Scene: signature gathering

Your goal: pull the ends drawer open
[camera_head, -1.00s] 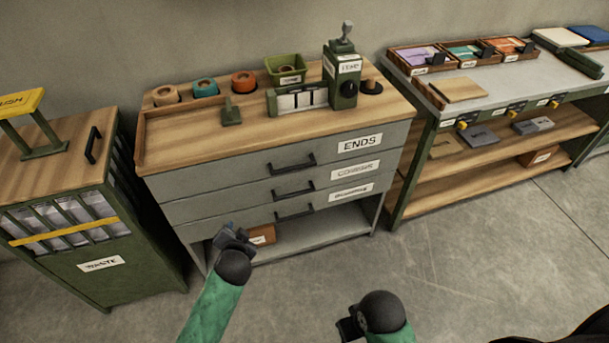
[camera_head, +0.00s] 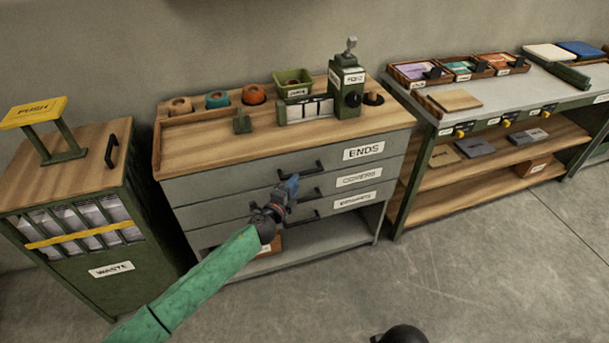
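The ends drawer (camera_head: 230,183) is the top drawer of the grey cabinet, with a white ENDS label (camera_head: 363,151) on its right part. It is shut, its front flush with the drawers below. Its black handle (camera_head: 303,172) sits near the middle of the front. My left gripper (camera_head: 290,184) is raised in front of the cabinet, just below and left of that handle. I cannot tell whether it touches the handle or whether its fingers are open. My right arm shows only as a dark round part at the bottom edge; its gripper cannot be made out.
The covers drawer (camera_head: 335,184) and a third drawer (camera_head: 340,205) below are shut. A green waste bin cabinet (camera_head: 112,270) stands at the left and a workbench (camera_head: 440,205) at the right. Tape rolls and a press stand on the wooden top. The floor in front is clear.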

